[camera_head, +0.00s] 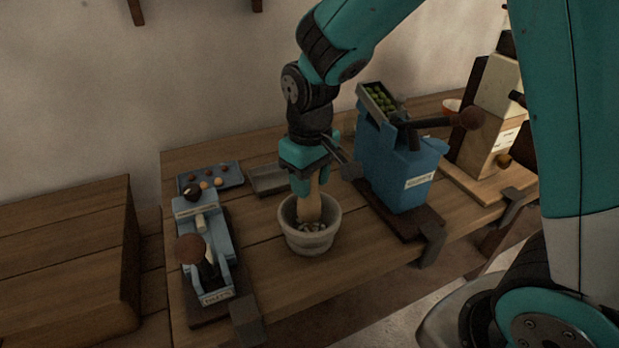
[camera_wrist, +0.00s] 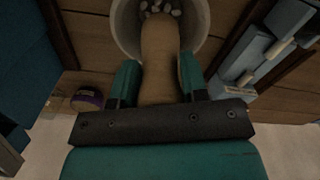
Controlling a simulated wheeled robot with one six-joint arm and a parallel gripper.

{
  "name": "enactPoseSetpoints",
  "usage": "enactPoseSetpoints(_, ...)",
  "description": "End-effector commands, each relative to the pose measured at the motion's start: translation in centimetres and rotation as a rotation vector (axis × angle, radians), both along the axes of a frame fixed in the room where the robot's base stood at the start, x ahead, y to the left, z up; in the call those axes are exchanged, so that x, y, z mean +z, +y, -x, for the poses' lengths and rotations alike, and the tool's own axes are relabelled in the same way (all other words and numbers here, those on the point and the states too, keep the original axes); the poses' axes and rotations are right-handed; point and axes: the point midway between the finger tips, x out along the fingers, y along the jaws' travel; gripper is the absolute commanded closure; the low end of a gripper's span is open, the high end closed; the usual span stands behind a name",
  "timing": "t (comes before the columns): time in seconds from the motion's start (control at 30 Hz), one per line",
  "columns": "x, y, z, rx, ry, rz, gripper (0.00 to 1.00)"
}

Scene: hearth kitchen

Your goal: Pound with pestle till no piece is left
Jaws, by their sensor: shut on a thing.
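My gripper (camera_head: 306,170) is shut on the wooden pestle (camera_head: 309,205) and holds it upright over the mortar. The pestle also shows between the fingers in the wrist view (camera_wrist: 160,62). The pale stone mortar (camera_head: 310,240) stands on the wooden table, and the pestle's lower end is inside its rim. Several small light pieces (camera_head: 312,226) lie in the bowl. They also show past the pestle's end in the wrist view (camera_wrist: 160,10). I cannot tell whether the pestle's tip touches them, as the pestle hides part of the bowl.
A blue lever device (camera_head: 207,245) is clamped left of the mortar. A blue tray (camera_head: 219,176) of small round things and a grey tray (camera_head: 268,181) lie behind. A taller blue machine (camera_head: 400,175) with green things on top stands close right. Bare table (camera_head: 285,290) lies in front.

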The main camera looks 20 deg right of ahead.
Motion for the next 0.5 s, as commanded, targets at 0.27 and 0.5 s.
enactPoseSetpoints(0.27, -1.4, 0.0, 0.0, 0.000, 0.001, 0.000, 0.97)
enactPoseSetpoints(0.5, -3.1, 0.0, 0.0, 0.000, 0.000, 0.000, 0.97)
